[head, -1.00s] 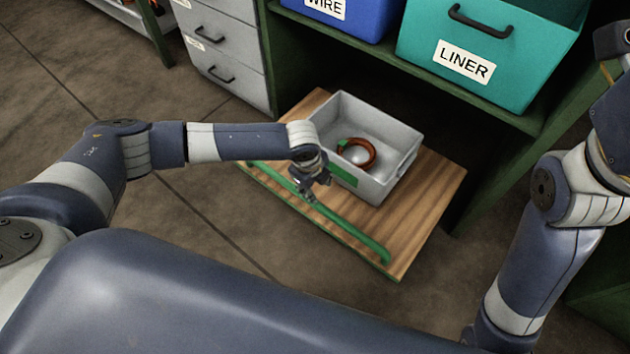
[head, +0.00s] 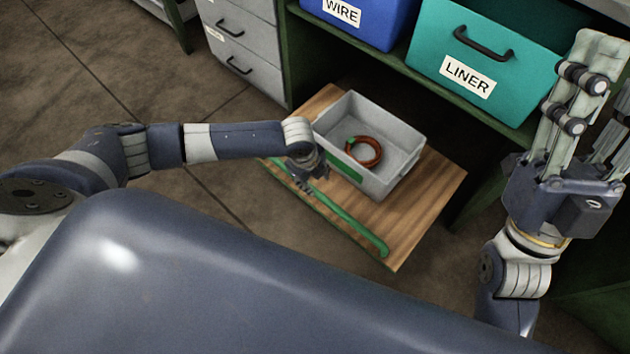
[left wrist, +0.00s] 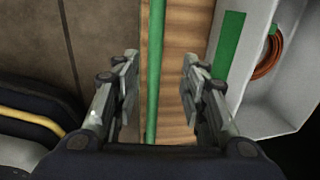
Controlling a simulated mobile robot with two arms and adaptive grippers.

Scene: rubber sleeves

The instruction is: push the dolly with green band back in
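The dolly is a flat wooden board (head: 425,205) that sticks out from under the green shelf. A green bar (head: 345,220) runs along its front edge, and it also shows in the left wrist view (left wrist: 155,70). A grey bin (head: 400,180) with a green band (head: 344,171) stands on the board. My left gripper (head: 304,184) is at the left part of the bar. In the left wrist view its fingers (left wrist: 158,85) are apart, one on each side of the bar, with gaps. My right gripper (head: 612,90) is raised at the right, fingers up and apart, empty.
A brown-red ring (head: 365,151) lies in the bin. Above, the shelf holds a blue WIRE bin (head: 375,22) and a teal LINER bin (head: 450,50). Grey drawers (head: 240,50) stand to the left. The floor (head: 215,100) in front is clear.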

